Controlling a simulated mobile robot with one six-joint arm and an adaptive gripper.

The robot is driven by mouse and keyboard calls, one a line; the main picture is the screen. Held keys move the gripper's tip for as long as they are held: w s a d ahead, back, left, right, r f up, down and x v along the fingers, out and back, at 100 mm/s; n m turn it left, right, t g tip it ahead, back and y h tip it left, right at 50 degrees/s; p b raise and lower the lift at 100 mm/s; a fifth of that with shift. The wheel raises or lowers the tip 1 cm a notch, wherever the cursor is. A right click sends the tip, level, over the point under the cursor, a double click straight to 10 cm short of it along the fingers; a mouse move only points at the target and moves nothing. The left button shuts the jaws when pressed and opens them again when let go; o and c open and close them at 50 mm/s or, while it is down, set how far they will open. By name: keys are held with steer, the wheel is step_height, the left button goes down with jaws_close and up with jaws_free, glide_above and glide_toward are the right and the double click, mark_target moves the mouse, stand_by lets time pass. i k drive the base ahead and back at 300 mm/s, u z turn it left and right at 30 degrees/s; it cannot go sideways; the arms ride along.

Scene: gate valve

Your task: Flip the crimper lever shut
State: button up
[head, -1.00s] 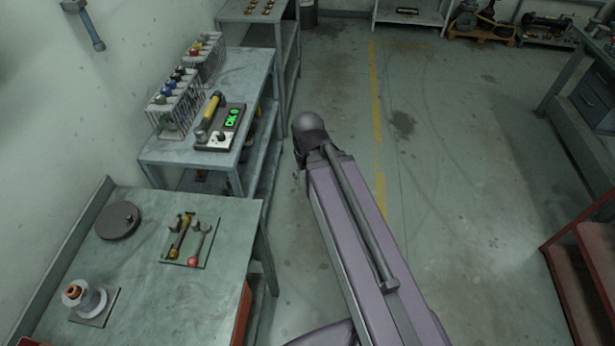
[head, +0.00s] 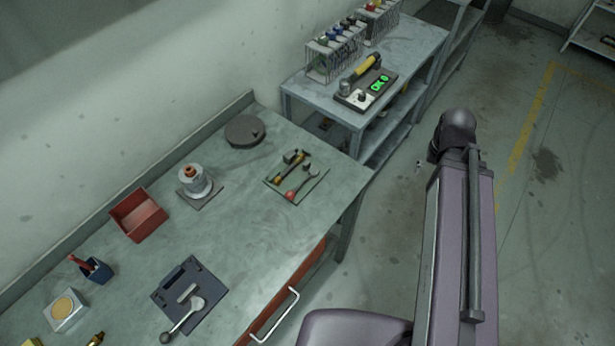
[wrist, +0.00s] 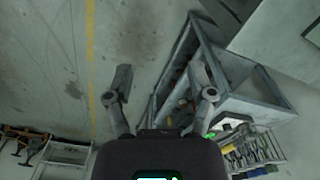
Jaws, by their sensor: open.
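A dark blue plate (head: 165,288) lies near the front of the near bench in the head view. On it is a pale grey lever (head: 184,314) with a dark ball knob, lying low towards the bench's front edge. This looks like the crimper, but I cannot tell for sure or read whether it is shut. My gripper (wrist: 165,88) shows in the wrist view, with its two fingers spread and nothing between them. It is over open floor and shelving, away from the near bench. In the head view the gripper itself cannot be made out.
The near bench (head: 240,235) also holds a red bin (head: 138,214), a spool (head: 195,181), a dark disc (head: 245,130) and a tool mat (head: 320,183). Open floor (head: 400,255) lies right of the near bench.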

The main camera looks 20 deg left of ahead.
mark_target(314, 172)
steer(key=u, duration=0.5)
steer(key=k, duration=0.85)
steer(key=z, duration=0.45)
